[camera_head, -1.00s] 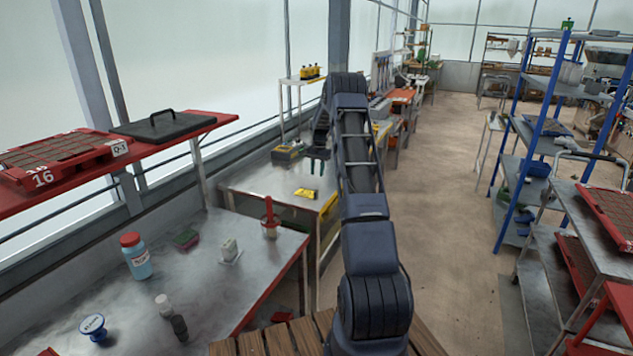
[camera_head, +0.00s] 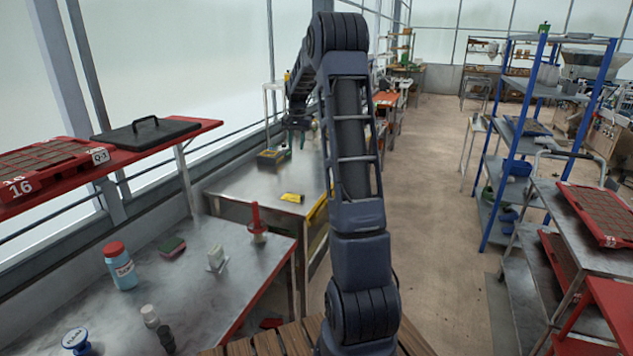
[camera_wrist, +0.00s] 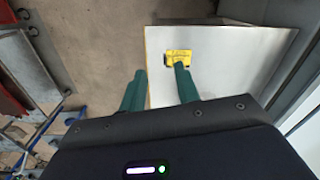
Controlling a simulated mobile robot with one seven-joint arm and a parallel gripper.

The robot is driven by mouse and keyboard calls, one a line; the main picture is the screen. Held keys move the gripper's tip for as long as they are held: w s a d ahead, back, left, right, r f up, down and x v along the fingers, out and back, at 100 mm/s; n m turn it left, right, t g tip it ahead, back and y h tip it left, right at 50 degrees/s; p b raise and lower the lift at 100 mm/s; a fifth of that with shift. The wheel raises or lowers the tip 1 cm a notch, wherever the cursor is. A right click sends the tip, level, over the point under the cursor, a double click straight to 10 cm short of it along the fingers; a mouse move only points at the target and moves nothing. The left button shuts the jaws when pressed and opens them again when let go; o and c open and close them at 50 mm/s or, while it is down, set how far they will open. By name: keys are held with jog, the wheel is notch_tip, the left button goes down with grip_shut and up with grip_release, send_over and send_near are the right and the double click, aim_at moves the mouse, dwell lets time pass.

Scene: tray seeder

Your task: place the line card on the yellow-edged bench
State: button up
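A small yellow piece with dark marks, which looks like the line card (camera_head: 292,197), lies flat on the grey top of the yellow-edged bench (camera_head: 245,188), near its front right corner. In the wrist view the card (camera_wrist: 174,57) rests on the pale bench top (camera_wrist: 235,55), close to the yellow edge. My gripper (camera_head: 297,138) is raised above the bench, apart from the card. In the wrist view its two green fingers (camera_wrist: 160,71) stand apart with nothing between them; one fingertip overlaps the card's lower edge in the picture only.
A black and yellow box (camera_head: 271,158) sits farther back on the same bench. The nearer red-edged bench (camera_head: 215,310) holds a blue bottle (camera_head: 122,271), a red-handled tool (camera_head: 257,225) and other small items. A blue rack (camera_head: 493,160) stands right, across a clear aisle.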

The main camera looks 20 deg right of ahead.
jog(key=s+a+r+n+t, duration=0.15)
jog(key=s+r, duration=0.25)
jog(key=s, duration=0.4)
jog(key=s+a+r+n, duration=0.1)
jog(key=s+a+r, duration=0.25)
jog(key=s, duration=0.35)
jog(key=s+a+r+n+t, duration=0.15)
jog(key=s+r, duration=0.25)
jog(key=s, duration=0.4)
jog(key=s+a+f+n, duration=0.1)
jog(key=s+a+f, duration=0.1)
jog(key=s, duration=1)
jog(key=s+a+f+n+t, duration=0.1)
jog(key=s+a+f, duration=0.1)
jog(key=s, duration=1)
jog(key=shift+a+f+h, duration=0.2)
jog(key=shift+f+h, duration=0.1)
jog(key=shift+f, duration=0.15)
